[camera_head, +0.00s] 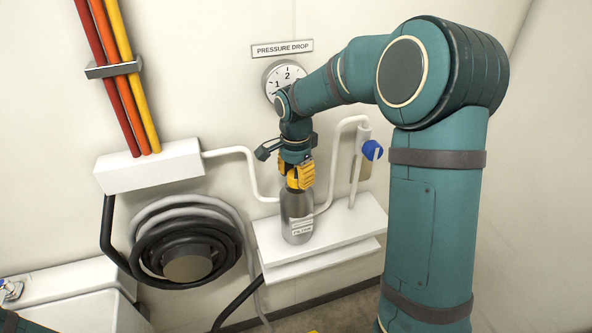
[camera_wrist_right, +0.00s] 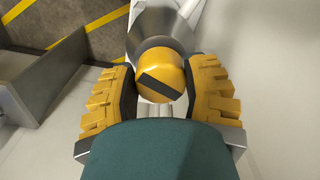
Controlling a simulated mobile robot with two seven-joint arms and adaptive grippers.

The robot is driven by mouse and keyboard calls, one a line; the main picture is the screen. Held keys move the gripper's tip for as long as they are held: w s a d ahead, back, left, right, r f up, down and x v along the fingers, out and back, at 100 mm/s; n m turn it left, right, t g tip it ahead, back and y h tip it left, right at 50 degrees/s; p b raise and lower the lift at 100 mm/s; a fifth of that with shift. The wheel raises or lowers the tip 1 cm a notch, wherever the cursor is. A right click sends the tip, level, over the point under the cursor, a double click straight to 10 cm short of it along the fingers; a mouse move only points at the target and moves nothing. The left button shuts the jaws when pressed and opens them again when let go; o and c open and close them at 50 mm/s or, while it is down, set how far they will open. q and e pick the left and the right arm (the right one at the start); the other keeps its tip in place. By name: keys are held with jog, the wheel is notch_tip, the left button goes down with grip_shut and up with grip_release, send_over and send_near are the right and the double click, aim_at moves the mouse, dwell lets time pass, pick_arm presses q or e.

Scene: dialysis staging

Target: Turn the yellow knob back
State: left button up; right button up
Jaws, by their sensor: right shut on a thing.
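The yellow knob (camera_wrist_right: 161,78) shows in the right wrist view as a rounded yellow cap with a dark bar across its face. It sits on top of the grey metal filter canister (camera_head: 297,215), which stands upright on the white wall shelf. My right gripper (camera_head: 300,176) is over the top of the canister. In the wrist view its yellow-padded fingers (camera_wrist_right: 161,92) are on both sides of the knob, shut on it. The head view mostly hides the knob behind the gripper. My left gripper is not in view.
A dial (camera_head: 285,76) labelled pressure drop is on the wall behind my right arm. A blue valve handle (camera_head: 372,150) is right of the canister. A coiled black hose (camera_head: 187,240) hangs to the left. White pipes run close on both sides of the canister.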

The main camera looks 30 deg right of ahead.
jog(key=m+p, duration=0.2)
jog(key=m, duration=0.2)
jog(key=shift+r+m+p, duration=0.15)
jog(key=shift+m+p, duration=0.15)
jog(key=m+p, duration=0.3)
jog(key=m, duration=0.1)
jog(key=shift+w, duration=0.1)
jog(key=shift+m+p, duration=1.5)
jog(key=shift+m, duration=0.2)
jog(key=o, duration=1.2)
jog(key=shift+f, duration=0.2)
